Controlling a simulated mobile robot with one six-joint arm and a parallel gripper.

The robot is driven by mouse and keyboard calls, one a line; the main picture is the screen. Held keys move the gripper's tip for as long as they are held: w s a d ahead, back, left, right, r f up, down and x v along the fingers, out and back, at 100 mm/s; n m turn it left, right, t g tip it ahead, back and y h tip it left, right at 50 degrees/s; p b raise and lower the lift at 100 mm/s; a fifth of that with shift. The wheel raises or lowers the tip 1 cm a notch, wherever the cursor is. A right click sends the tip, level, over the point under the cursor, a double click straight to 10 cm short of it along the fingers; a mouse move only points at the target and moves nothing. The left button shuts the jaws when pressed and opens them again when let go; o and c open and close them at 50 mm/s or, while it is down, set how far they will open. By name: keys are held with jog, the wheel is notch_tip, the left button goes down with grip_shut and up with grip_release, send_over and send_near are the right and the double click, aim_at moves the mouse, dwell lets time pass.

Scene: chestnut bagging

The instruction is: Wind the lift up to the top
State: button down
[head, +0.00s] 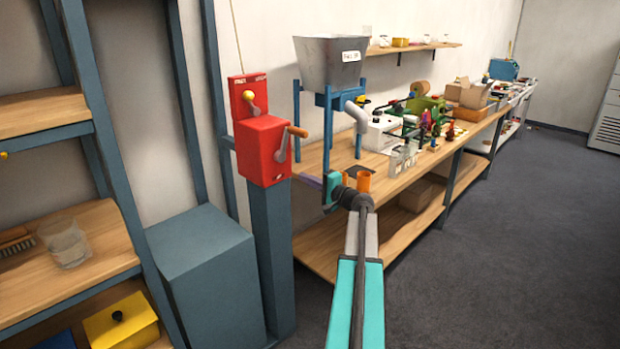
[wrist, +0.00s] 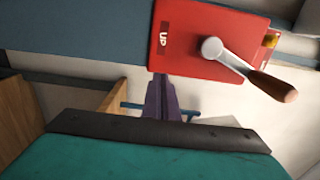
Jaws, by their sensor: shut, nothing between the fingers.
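In the wrist view the red box (wrist: 190,40) carries an upside-down "UP" label, and the wooden grip (wrist: 273,86) points to the lower right. My gripper (head: 310,182) is just right of and below the box, apart from the crank grip. Its purple fingers (wrist: 163,88) are shut and empty, their tips close to the box's edge in the wrist view.
A smaller red panel (head: 248,95) with a yellow-knobbed lever sits above the winch box. A blue-grey block (head: 205,270) stands left of the post. A workbench (head: 330,250) with a hopper (head: 330,62) is at the right. Shelves (head: 75,250) are at the left. The floor at right is clear.

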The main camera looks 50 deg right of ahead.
jog(key=a+f+b, duration=0.1)
jog(key=a+b, duration=0.1)
jog(key=a, duration=0.7)
jog(key=shift+w+f+b, duration=0.15)
jog(key=shift+w+b, duration=0.15)
jog(key=shift+b, duration=0.1)
jog(key=shift+a, duration=0.15)
jog(key=shift+a+r, duration=0.25)
jog(key=shift+a, duration=0.3)
jog(key=s+b, duration=0.3)
jog(key=s, duration=0.9)
jog(key=shift+a, duration=0.45)
dwell(0.4)
jog(key=shift+w, duration=0.1)
dwell(0.4)
